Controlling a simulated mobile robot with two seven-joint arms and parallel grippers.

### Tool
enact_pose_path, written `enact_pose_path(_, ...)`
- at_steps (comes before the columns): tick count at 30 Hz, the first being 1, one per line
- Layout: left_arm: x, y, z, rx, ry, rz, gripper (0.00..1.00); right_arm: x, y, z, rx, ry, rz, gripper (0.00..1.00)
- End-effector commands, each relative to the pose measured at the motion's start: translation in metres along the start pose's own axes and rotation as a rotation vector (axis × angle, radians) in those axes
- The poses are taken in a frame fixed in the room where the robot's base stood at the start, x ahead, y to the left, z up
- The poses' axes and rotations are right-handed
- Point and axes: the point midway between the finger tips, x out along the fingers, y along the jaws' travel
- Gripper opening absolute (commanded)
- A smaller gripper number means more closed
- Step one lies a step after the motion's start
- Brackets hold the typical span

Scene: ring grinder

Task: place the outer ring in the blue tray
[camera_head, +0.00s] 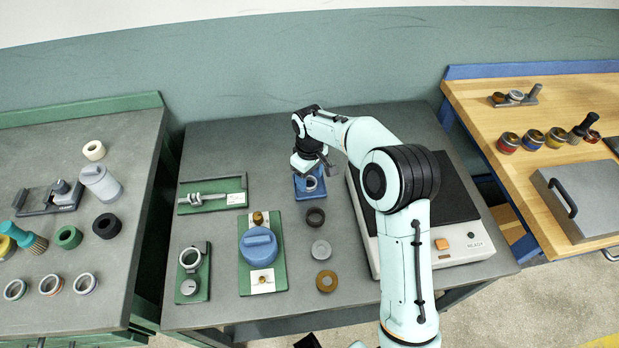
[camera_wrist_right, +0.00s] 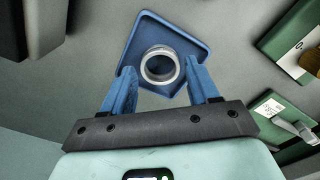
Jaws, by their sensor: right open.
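The blue tray (camera_head: 309,195) lies on the middle grey table, left of the large machine. A silver ring (camera_wrist_right: 160,65), which looks like the outer ring, lies flat in the blue tray (camera_wrist_right: 150,24). In the head view the ring (camera_head: 311,184) is partly hidden by my gripper. My right gripper (camera_head: 320,164) is over the tray. In the right wrist view its two blue fingers (camera_wrist_right: 162,80) are open, one on each side of the ring, with gaps to it. My left gripper is not in view.
Right of the tray stands the machine (camera_head: 447,246) marked READY. A dark ring (camera_head: 315,217), a grey disc (camera_head: 321,249) and a brown ring (camera_head: 326,281) lie in front of it. Green fixtures (camera_head: 207,201) stand to the left. Bare table lies behind the fixtures.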

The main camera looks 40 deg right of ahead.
Motion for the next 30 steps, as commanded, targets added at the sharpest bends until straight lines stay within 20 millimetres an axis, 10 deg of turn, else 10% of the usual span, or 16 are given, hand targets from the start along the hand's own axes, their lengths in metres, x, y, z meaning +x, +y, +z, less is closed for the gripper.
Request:
enact_pose_path(15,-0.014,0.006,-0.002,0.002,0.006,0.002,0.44,-0.1,0.0,-0.001,-0.001,0.002,0.0,0.6)
enact_pose_path(30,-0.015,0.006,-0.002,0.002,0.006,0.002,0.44,-0.109,0.0,0.0,0.0,0.001,0.0,0.6)
